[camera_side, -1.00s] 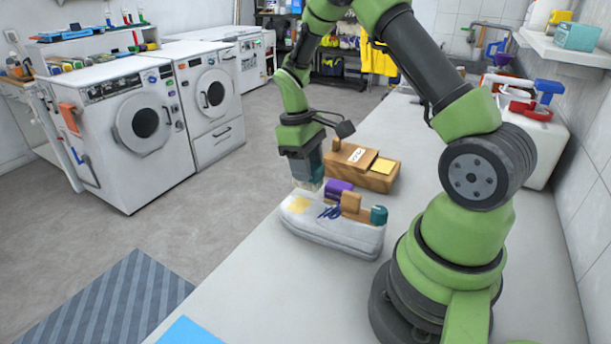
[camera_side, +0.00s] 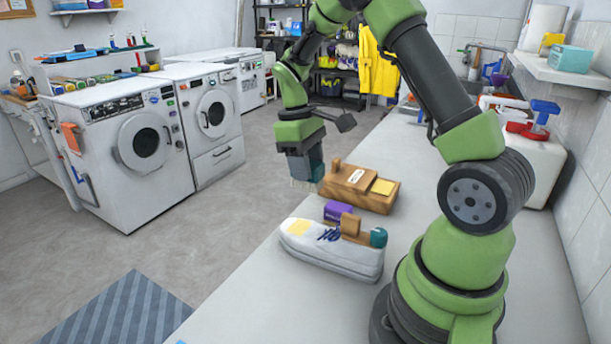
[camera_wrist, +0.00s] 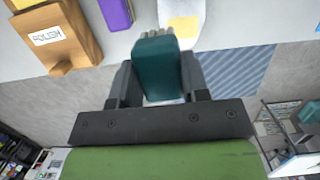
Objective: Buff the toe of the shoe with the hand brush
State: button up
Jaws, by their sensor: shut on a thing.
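My gripper (camera_side: 312,166) is shut on the teal hand brush, whose block (camera_wrist: 157,62) sits between the fingers in the wrist view. The brush's pale bristles (camera_side: 303,185) hang below the gripper in the side view. The white shoe (camera_side: 335,262) lies on the bench, with a yellow patch (camera_side: 298,228) on its toe end. That patch also shows at the top of the wrist view (camera_wrist: 184,28). The bristles are above the toe, with a clear gap between them.
A wooden box (camera_side: 358,186), labelled polish in the wrist view, stands behind the shoe. A purple block (camera_side: 338,209) is beside the shoe. A striped mat (camera_side: 115,315) lies on the floor. The bench (camera_side: 250,310) in front of the shoe is clear.

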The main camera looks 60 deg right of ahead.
jog(key=shift+f, duration=0.2)
jog(key=shift+f, duration=3.65)
jog(key=shift+a+f, duration=0.3)
jog(key=shift+a, duration=0.35)
grip_shut()
jog(key=shift+w+a, duration=0.15)
jog(key=shift+a, duration=2.45)
jog(key=shift+d, duration=3.4)
jog(key=shift+a+r, duration=0.15)
jog(key=shift+r, duration=3.95)
